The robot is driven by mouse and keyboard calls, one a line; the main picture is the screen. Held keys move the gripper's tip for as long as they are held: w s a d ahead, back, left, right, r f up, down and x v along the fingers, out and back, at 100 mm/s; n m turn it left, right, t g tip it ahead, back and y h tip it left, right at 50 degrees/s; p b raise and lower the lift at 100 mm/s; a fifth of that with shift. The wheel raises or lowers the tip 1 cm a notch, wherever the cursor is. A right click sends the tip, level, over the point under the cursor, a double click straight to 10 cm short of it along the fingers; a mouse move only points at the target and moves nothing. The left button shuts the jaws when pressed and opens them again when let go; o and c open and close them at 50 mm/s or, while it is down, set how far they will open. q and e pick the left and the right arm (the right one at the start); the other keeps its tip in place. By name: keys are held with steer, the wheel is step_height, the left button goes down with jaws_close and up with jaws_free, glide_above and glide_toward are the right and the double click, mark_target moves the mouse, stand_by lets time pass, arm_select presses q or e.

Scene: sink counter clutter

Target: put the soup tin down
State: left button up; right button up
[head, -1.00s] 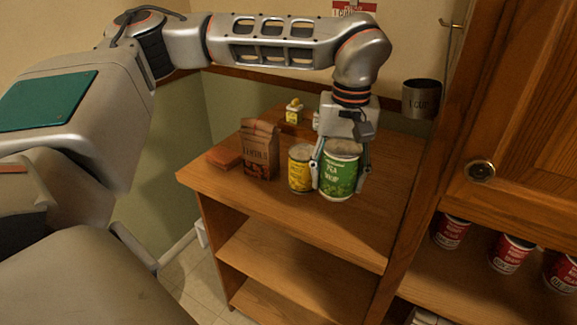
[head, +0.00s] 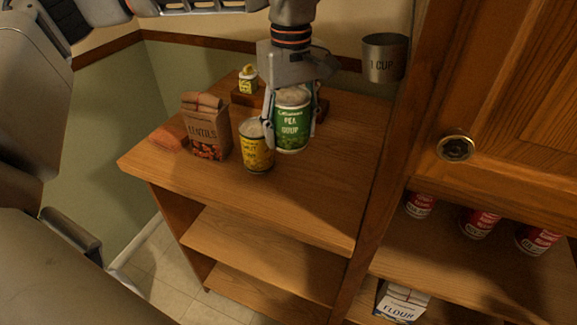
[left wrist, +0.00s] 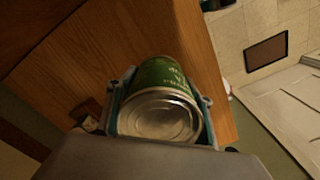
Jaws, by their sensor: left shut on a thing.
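The soup tin (head: 292,122) is green with a pea soup label and a pale metal lid. My left gripper (head: 294,128) is shut around it from above, one finger on each side. The tin looks upright, over the wooden counter top (head: 310,185), behind and right of a yellow tin (head: 257,150). Whether its base touches the wood cannot be told. In the left wrist view the soup tin (left wrist: 165,75) sits between the fingers of the left gripper (left wrist: 160,108), lid towards the camera. My right gripper is not in view.
A paper lentils bag (head: 206,130) and an orange-brown packet (head: 168,138) stand left of the tins. A metal cup (head: 385,58) hangs near the cabinet (head: 500,90). The front right counter is clear.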

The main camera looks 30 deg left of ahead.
mark_target(290, 178)
arm_select(q)
step_height(290, 178, down, 10)
steer(key=shift+r+b, duration=0.1)
steer(key=shift+b, duration=0.35)
steer(key=shift+f, duration=0.2)
steer(key=o, duration=1.5)
